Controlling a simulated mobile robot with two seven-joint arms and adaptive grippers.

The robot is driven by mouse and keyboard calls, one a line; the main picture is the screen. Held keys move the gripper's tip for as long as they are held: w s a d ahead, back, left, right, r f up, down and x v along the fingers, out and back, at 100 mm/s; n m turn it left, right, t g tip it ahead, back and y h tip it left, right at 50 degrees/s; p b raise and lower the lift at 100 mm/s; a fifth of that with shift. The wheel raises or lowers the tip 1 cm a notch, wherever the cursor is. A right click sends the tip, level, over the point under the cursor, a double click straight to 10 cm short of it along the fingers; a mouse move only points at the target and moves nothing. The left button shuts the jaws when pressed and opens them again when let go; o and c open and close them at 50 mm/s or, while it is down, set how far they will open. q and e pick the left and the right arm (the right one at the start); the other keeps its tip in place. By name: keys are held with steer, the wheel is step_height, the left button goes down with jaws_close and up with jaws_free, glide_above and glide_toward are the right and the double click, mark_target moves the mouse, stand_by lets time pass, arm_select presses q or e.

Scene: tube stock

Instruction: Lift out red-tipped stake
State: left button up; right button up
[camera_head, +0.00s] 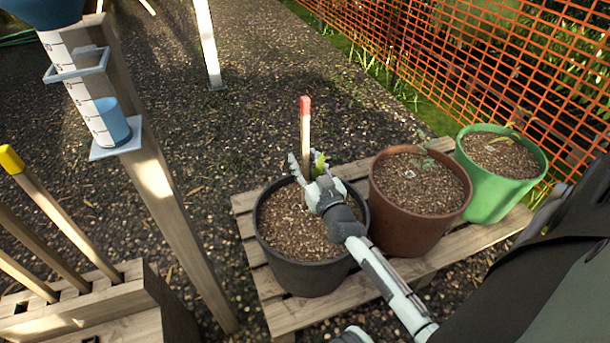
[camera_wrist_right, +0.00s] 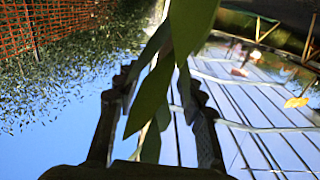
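The red-tipped stake (camera_head: 305,130) is a pale wooden stick with a red top, standing upright in the black pot (camera_head: 312,283). My right gripper (camera_head: 306,164) is over this pot, with its fingers spread on either side of the stake in the head view. Whether the fingers touch the stake cannot be told. The stake's lower part is partly hidden by the gripper. A green plant (camera_head: 320,163) is beside the fingers. In the right wrist view, its leaves (camera_wrist_right: 165,75) hang in front of the two parted fingers (camera_wrist_right: 155,105). My left gripper is not in view.
A brown pot (camera_head: 412,228) and a green pot (camera_head: 497,195) with seedlings stand to the right on the wooden pallet (camera_head: 300,318). A post with a gauge (camera_head: 165,195) and a wooden stake rack (camera_head: 85,312) stand left. Orange mesh fence (camera_head: 480,65) is behind.

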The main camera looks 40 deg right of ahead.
jaws_close()
stand_by(0.5)
